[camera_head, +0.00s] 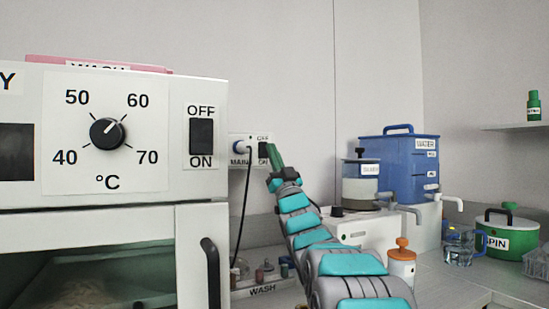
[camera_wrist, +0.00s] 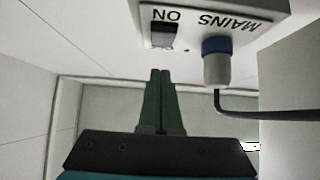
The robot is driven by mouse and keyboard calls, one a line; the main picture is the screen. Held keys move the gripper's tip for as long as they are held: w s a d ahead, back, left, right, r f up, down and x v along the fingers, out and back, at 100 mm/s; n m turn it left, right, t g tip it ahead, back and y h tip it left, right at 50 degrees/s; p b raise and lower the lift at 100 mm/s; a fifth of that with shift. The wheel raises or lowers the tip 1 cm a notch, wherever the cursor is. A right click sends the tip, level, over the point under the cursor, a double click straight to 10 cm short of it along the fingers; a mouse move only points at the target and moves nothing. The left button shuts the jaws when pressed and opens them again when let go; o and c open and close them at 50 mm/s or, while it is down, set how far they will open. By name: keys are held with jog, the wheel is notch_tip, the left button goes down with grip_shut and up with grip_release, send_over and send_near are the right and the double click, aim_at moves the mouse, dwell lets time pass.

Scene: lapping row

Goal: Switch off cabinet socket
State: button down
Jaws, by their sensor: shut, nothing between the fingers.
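The wall socket (camera_head: 239,137) labelled MAINS is just right of the white cabinet; it also shows inverted in the wrist view (camera_wrist: 270,8). A plug with a blue collar (camera_wrist: 215,62) sits in it, and a black cable runs from the plug. The socket's dark rocker switch (camera_wrist: 163,35) is beside the plug, with ON lettered by it; in the head view the switch (camera_head: 262,149) shows below OFF. My gripper (camera_head: 269,146) is shut and empty, with its green fingertips (camera_wrist: 160,71) close to the switch. Contact cannot be told.
The white cabinet (camera_head: 140,190) on the left has a dial (camera_head: 107,132) and its own OFF/ON switch (camera_head: 201,137). A blue water tank (camera_head: 411,165), a clear container (camera_head: 359,187), an orange-topped bottle (camera_head: 402,262) and a green pot (camera_head: 508,235) stand right of my arm.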

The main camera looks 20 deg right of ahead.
jog(key=s+f+b, duration=0.1)
jog(key=s+f, duration=0.5)
jog(key=s, duration=0.2)
jog(key=shift+s+d, duration=0.15)
jog(key=shift+s, duration=0.15)
dwell(0.3)
